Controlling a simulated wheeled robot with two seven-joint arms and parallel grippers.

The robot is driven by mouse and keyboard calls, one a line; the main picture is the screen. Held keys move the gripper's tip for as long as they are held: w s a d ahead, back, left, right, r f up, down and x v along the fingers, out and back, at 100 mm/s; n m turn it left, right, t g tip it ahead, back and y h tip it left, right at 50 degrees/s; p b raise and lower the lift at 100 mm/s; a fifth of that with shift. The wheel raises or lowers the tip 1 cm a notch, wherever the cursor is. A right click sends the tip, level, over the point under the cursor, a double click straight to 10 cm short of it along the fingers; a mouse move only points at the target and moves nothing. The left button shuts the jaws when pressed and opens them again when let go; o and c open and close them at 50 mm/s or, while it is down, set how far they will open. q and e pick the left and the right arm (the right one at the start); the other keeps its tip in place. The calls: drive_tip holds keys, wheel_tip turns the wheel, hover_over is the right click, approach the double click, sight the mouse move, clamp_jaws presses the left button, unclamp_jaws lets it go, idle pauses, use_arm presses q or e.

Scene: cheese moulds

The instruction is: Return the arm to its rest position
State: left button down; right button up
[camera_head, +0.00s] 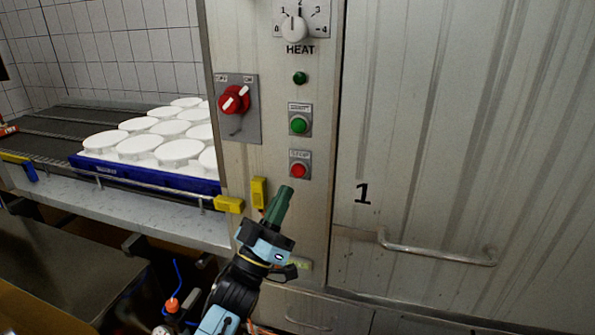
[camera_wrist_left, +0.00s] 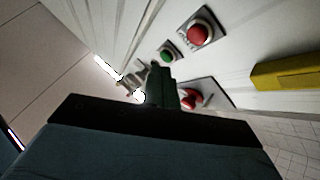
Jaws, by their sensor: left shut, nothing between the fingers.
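My left arm comes up from the bottom of the head view. Its left gripper (camera_head: 284,194) has green fingers, shut and empty, pointing up in front of the metal control panel. The fingertips appear just below the red button (camera_head: 298,171); I cannot tell the exact gap. In the left wrist view the shut gripper (camera_wrist_left: 156,75) points along the panel, with a green button (camera_wrist_left: 168,52) and a red button (camera_wrist_left: 196,34) near the tips. A red knob (camera_wrist_left: 191,97) is partly behind the fingers. My right gripper does not show.
The panel also has a green button (camera_head: 298,125), a red switch (camera_head: 234,99) and a HEAT dial (camera_head: 294,28). A door handle (camera_head: 440,252) sticks out at right. A blue tray (camera_head: 150,178) of white moulds (camera_head: 179,151) stands on the conveyor at left.

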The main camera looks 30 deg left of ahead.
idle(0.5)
use_arm(q)
wheel_tip(320, 180, down, 20)
drive_tip(key=w+d+g+y, duration=0.1)
drive_tip(key=w+g+y, duration=0.15)
drive_tip(key=g, duration=0.35)
drive_tip(key=s+d+f+m+g, duration=0.1)
drive_tip(key=s+f+g, duration=0.3)
drive_tip(key=f, duration=0.8)
drive_tip(key=s+d+f+g, duration=0.25)
drive_tip(key=s+f, duration=0.25)
drive_tip(key=f, duration=0.7)
drive_tip(key=s+f+m+g, duration=0.2)
drive_tip(key=s+f+g, duration=0.4)
drive_tip(key=s+f, duration=0.75)
drive_tip(key=s+f+m+g, duration=0.1)
drive_tip(key=s+f+g, duration=0.2)
drive_tip(key=s, duration=0.8)
drive_tip(key=s+a+f+m+g, duration=0.1)
drive_tip(key=s+f+g, duration=0.3)
drive_tip(key=s, duration=0.7)
drive_tip(key=shift+s+f+m, duration=0.2)
drive_tip(key=shift+f+m, duration=0.1)
drive_tip(key=shift+f, duration=0.15)
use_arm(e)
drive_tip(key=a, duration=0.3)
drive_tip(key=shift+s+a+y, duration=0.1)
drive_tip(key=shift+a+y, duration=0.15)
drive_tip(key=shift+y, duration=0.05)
